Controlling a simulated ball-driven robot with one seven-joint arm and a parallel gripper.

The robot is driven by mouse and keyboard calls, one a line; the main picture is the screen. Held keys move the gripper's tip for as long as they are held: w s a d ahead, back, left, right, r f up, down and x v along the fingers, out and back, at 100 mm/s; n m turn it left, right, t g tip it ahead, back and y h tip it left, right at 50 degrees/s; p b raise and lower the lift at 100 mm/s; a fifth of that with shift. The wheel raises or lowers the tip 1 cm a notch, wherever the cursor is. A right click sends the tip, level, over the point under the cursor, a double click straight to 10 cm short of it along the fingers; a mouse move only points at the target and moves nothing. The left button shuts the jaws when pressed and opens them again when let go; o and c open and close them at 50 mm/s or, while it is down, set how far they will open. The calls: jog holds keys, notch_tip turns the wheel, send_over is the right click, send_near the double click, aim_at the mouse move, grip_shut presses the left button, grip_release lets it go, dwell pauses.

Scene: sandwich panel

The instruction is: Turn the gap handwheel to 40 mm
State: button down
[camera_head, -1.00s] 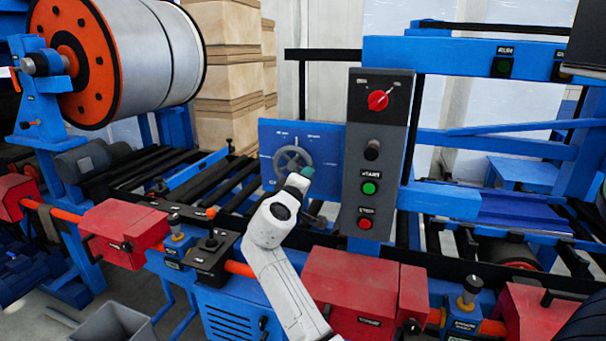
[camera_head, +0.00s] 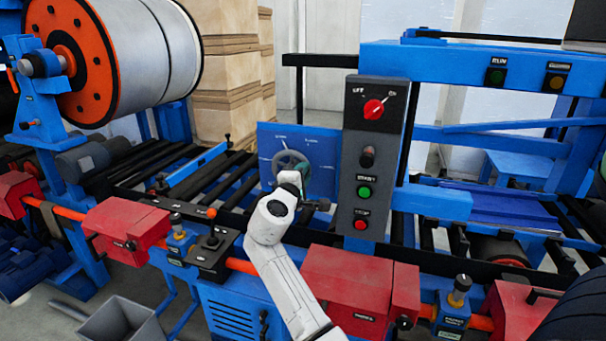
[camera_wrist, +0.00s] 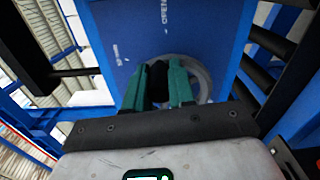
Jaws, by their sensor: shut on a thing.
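The gap handwheel (camera_head: 281,162) is a grey wheel on a blue panel (camera_head: 325,147), left of the dark control box. It shows in the wrist view as a grey ring (camera_wrist: 205,82) partly behind my gripper. My gripper (camera_wrist: 158,75) has teal fingers, shut on a dark part at the wheel, which looks like its knob or grip. In the head view my gripper (camera_head: 301,170) is at the wheel's right side and hides part of it. Marks on the panel around the wheel include "OPEN" in the wrist view; the other marks are too small to read surely.
The control box (camera_head: 350,200) stands just right of the panel, with a red selector (camera_head: 374,109), a green button (camera_head: 364,192) and a red button (camera_head: 360,225). Red housings (camera_head: 345,280) lie along the machine's front. Black rollers (camera_head: 205,185) run behind to the left.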

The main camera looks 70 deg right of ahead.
jog(key=shift+w+r, duration=0.1)
jog(key=shift+w, duration=0.05)
jog(key=c, duration=0.9)
grip_release()
jog(key=shift+c, duration=0.2)
jog(key=s+a+b, duration=0.1)
jog(key=a+b, duration=0.1)
jog(key=a, duration=0.8)
jog(key=shift+a, duration=0.4)
